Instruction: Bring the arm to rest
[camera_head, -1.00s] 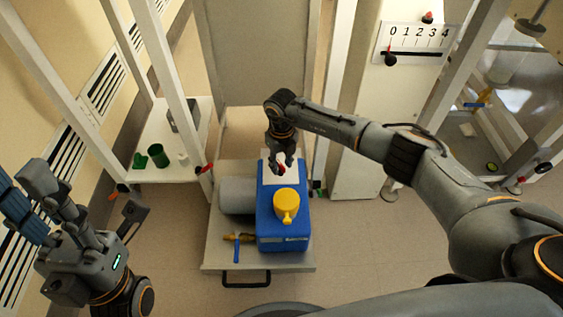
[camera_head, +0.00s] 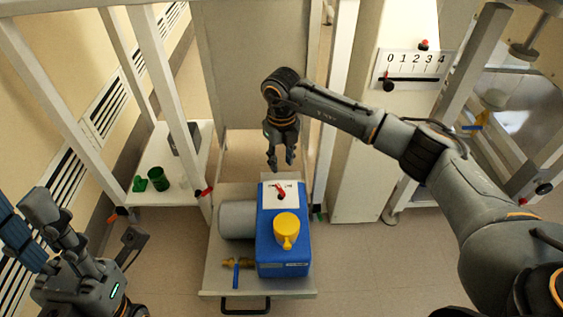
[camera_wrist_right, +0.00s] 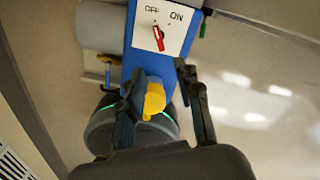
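My right gripper (camera_head: 281,163) hangs in the air beyond the blue pump box (camera_head: 283,259), fingers pointing down. In the right wrist view its two fingers (camera_wrist_right: 165,95) are spread apart with nothing held between them. A white plate (camera_head: 271,202) with a red switch knob (camera_head: 280,190) is on top of the box, clear of the gripper. The plate's OFF and ON marks show in the wrist view. My left gripper (camera_head: 38,222) is at the lower left, away from the box; its finger opening is not clear.
The box has a yellow cap (camera_head: 286,229) and stands on a cart (camera_head: 214,276) with a grey cylinder (camera_head: 237,220) and a blue-handled valve (camera_head: 237,270). A shelf (camera_head: 150,170) with green cups is left. White frame posts flank the cart. A 0–4 scale (camera_head: 412,66) is right.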

